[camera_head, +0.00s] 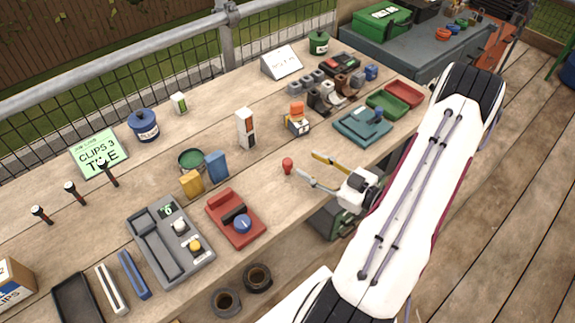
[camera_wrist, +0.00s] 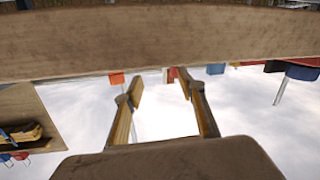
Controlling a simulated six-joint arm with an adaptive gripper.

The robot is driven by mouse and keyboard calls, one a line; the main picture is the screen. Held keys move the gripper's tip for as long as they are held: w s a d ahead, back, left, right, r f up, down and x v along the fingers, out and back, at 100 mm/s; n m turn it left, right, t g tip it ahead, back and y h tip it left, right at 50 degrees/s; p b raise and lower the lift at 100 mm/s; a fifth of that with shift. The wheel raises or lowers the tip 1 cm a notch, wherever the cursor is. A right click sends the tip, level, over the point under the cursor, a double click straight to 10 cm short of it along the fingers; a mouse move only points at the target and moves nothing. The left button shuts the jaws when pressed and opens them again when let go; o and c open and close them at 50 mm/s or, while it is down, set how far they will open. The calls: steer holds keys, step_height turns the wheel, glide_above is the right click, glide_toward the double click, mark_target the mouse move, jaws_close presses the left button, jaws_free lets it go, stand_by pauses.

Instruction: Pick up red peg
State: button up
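The red peg (camera_head: 287,165) stands on the wooden table near its front edge, with a rounded head on a narrower lower part. My gripper (camera_head: 308,166) is open, its two fingers apart and pointing left toward the peg. Nothing is held between them. In the wrist view, my gripper (camera_wrist: 160,83) shows both fingers spread. A small red thing (camera_wrist: 171,74) shows between the fingertips and looks like the peg, though it is partly hidden by the right finger. The gap between peg and fingertips is small in the head view.
Left of the peg are a red tray (camera_head: 255,236) with a blue knob, a blue block (camera_head: 216,167) and a yellow block (camera_head: 191,183). Bare wood surrounds the peg.

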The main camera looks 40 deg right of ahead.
mark_target(288, 166)
steer(key=shift+s+a+f+m, duration=0.45)
steer(key=shift+s+a, duration=0.1)
steer(key=shift+a, duration=0.15)
steer(key=shift+s+a+f+m, duration=0.4)
steer(key=shift+s+a, duration=0.1)
steer(key=shift+a, duration=0.2)
steer(key=shift+w, duration=0.1)
steer(key=shift+w+a, duration=0.25)
steer(key=shift+w, duration=0.95)
steer(key=shift+w, duration=0.15)
steer(key=shift+w+a+r, duration=0.15)
steer(key=shift+w+a, duration=0.05)
steer(key=shift+w, duration=0.5)
steer(key=shift+w+a+r, duration=0.15)
steer(key=shift+w+a, duration=0.05)
steer(key=shift+w, duration=0.45)
steer(key=shift+w+a+f, duration=0.1)
steer(key=shift+w+a, duration=0.05)
steer(key=shift+w, duration=0.9)
steer(key=shift+c, duration=0.5)
